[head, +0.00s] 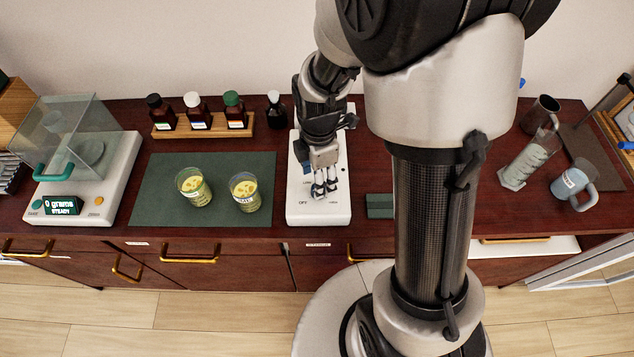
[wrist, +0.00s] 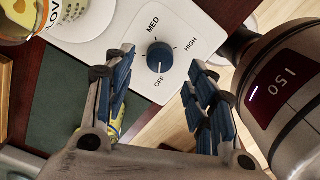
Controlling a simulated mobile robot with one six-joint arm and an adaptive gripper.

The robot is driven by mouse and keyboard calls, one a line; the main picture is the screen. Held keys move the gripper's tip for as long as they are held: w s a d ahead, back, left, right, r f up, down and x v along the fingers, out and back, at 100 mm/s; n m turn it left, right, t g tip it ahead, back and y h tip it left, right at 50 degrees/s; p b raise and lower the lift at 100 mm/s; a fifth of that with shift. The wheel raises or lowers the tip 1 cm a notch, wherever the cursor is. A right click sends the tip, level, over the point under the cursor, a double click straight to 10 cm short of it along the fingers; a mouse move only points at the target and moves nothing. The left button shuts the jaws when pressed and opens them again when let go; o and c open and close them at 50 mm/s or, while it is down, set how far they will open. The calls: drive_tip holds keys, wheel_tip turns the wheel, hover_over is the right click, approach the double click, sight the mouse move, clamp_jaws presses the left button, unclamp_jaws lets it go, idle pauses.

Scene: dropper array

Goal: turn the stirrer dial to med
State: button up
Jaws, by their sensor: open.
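The white stirrer (head: 335,213) stands on the dark red worktop, with my gripper (head: 325,190) over its front part. In the wrist view, its blue round dial (wrist: 160,57) sits on the white panel (wrist: 190,20) among the labels OFF, MED and HIGH. A light mark on the dial appears to face OFF. My gripper (wrist: 160,75) is open, its blue-padded fingers apart on either side of the dial in that view. I cannot tell the height gap.
Two yellow-filled beakers (head: 193,187) stand on a green mat (head: 150,205) left of the stirrer. A rack of bottles (head: 240,131) and a small dark bottle (head: 274,110) are behind. A balance (head: 113,175) is far left; a measuring cylinder (head: 525,163) and mug (head: 570,188) are right.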

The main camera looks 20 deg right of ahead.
drive_tip(key=shift+f+b, duration=0.45)
drive_tip(key=shift+f, duration=1.8)
drive_tip(key=c, duration=1.1)
